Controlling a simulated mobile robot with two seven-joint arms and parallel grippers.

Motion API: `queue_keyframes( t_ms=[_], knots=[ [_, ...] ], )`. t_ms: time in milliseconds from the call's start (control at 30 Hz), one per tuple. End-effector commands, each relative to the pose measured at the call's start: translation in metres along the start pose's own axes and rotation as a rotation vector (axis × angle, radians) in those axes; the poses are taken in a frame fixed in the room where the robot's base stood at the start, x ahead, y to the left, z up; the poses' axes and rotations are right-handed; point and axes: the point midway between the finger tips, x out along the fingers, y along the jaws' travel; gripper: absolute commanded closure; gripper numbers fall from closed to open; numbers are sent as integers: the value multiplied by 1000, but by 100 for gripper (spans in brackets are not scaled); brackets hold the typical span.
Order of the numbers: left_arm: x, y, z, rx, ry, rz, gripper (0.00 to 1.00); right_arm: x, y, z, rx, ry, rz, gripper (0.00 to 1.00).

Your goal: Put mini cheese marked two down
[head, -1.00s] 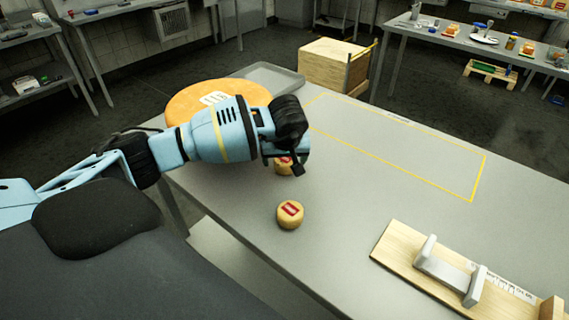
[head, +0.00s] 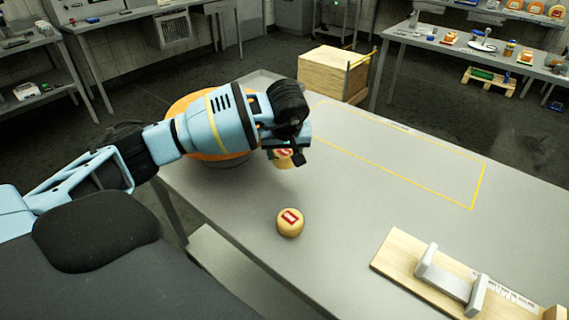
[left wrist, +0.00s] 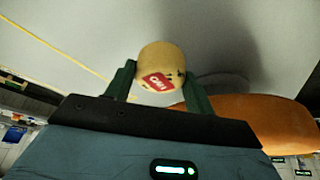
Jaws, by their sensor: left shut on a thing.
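My left gripper (head: 284,157) is shut on a small pale-yellow mini cheese (head: 284,161) with a red label. The left wrist view shows this cheese (left wrist: 158,66) between the two green fingers, with its red label and small dark marks facing the camera. A shadow lies on the table beyond it, and it looks held just above the surface. A second mini cheese (head: 290,223) with a red label stands alone on the grey table (head: 350,222), nearer to me. I cannot read a number on either cheese. My right gripper is not in view.
A large orange cheese wheel (head: 190,107) stands behind my left arm. A yellow-outlined area (head: 485,167) on the table is empty. A wooden board (head: 400,265) with grey uprights lies at the front right. A wooden crate (head: 325,75) stands beyond the table.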

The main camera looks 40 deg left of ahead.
Motion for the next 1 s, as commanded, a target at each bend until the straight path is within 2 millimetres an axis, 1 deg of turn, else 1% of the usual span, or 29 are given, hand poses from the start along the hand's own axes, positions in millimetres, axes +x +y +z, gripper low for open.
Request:
queue_keyframes(
  t_ms=[33,100,200,300,433,833,933,1000],
  knots=[
    [-10,0,-5,-1,4,2,71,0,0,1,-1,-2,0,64],
    [-21,0,-10,-1,3,2,71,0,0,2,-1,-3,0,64],
    [-33,0,-14,-1,2,2,71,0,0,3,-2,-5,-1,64],
    [-42,0,-18,0,1,1,71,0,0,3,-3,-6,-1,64],
    [-46,0,-19,0,0,0,71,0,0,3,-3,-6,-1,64],
    [-46,0,-18,3,0,1,71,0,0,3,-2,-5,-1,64],
    [-49,3,-12,27,1,11,71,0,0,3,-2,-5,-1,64],
    [-52,6,-2,64,3,27,71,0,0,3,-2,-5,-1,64]
  ],
)
